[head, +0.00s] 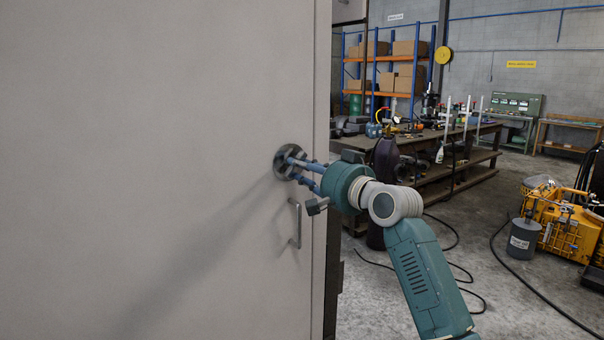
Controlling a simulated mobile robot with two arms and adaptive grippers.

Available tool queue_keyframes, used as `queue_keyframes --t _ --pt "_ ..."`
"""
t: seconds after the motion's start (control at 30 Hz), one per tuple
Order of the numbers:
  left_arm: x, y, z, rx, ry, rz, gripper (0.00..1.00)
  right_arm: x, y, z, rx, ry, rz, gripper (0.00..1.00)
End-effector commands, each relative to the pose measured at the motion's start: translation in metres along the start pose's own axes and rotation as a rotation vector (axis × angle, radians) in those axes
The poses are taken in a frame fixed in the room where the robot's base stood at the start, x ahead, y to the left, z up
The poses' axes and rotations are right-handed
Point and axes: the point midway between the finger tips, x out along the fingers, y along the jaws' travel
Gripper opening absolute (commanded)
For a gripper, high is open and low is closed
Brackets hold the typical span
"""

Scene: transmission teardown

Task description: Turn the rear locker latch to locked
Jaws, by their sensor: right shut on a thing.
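The locker door (150,170) is a large flat grey panel that fills the left half of the head view. The locker latch (283,158) is a dark round piece near the door's right edge. My right gripper (291,166) reaches in from the right and is shut on the latch, its fingers covering part of it. The latch's turn position cannot be read behind the fingers. A bar handle (297,226) is fixed to the door below the latch, apart from the fingers. My left gripper is not in view.
A workbench (465,133) with tools stands behind my right arm. Shelving with boxes (405,48) is at the back. A yellow machine (562,225) and a grey canister (523,239) stand on the right. Dark cables lie on the floor, which is otherwise open between arm and machine.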

Motion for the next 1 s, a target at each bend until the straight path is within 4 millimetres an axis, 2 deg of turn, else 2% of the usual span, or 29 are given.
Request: queue_keyframes --t 0.03,0.6,1.0 --pt "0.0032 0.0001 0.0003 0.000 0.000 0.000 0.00 0.0001 0.0044 0.0018 -0.046 -0.003 0.006 0.00" --pt "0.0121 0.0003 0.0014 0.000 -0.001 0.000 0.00 0.0000 0.0026 -0.0025 -0.555 -0.003 0.006 0.00" --pt "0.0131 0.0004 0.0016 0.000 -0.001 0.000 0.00 0.0000 0.0014 -0.0038 -0.742 -0.003 0.005 0.00"
